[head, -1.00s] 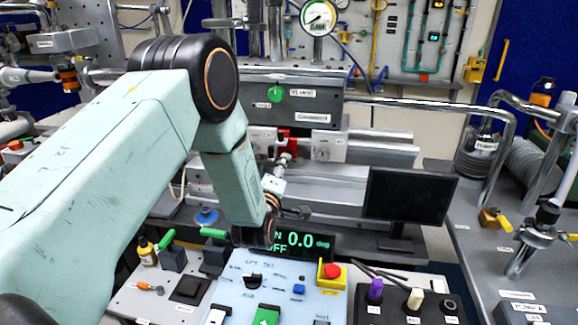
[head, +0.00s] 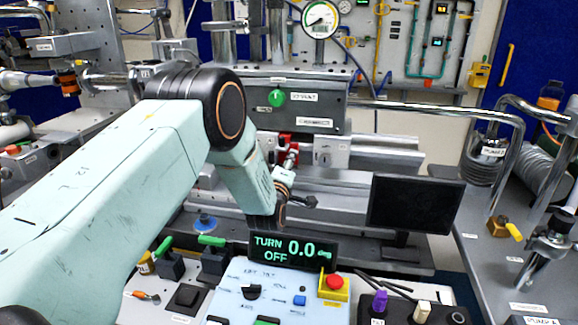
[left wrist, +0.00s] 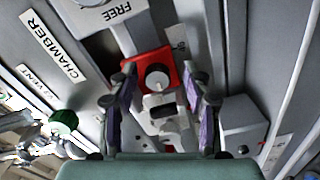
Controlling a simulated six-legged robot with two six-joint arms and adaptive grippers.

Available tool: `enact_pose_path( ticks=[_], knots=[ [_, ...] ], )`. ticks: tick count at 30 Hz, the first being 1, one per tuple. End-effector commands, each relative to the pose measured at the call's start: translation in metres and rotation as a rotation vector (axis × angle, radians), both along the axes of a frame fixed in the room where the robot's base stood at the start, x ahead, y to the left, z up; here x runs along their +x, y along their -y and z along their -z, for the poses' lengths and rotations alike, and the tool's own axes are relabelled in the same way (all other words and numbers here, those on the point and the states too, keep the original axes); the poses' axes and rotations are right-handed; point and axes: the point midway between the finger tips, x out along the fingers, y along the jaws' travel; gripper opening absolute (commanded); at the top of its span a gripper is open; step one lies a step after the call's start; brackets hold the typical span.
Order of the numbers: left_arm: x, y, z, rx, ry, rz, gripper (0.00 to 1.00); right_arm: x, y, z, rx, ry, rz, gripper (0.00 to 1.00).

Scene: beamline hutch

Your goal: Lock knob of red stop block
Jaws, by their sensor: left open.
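The red stop block (left wrist: 133,66) is in the upper middle of the left wrist view, with a pale round knob (left wrist: 157,79) on its face. My left gripper (left wrist: 160,76) is open. Its two purple-padded fingers stand on either side of the knob, with a visible gap on each side; I cannot tell the depth between them. In the head view the red block (head: 285,138) shows on the rail behind my left gripper (head: 291,156), which partly covers it. The knob is hidden there. My right gripper is not in view.
A FREE label (left wrist: 117,14) lies beyond the block. A grey box (left wrist: 241,125) stands to the right of the fingers, and a green knob (left wrist: 63,122) is at left. A dark monitor (head: 415,203) stands right of my arm.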

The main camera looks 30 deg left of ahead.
Motion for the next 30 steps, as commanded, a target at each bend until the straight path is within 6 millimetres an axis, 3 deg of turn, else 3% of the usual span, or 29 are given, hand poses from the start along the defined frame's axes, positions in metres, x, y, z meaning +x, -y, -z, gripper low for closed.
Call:
enact_pose_path(
  ticks=[9,26,30],
  knots=[
    [0.0036,-0.0009,-0.0001,0.0,0.0,0.0,0.49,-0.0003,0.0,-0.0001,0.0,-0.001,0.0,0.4],
    [0.003,-0.0011,0.0,0.0,-0.001,-0.001,0.01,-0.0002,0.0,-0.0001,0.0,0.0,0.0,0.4],
    [0.003,-0.0015,0.0,0.0,0.0,-0.002,0.0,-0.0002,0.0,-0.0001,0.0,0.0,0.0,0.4]
  ],
)
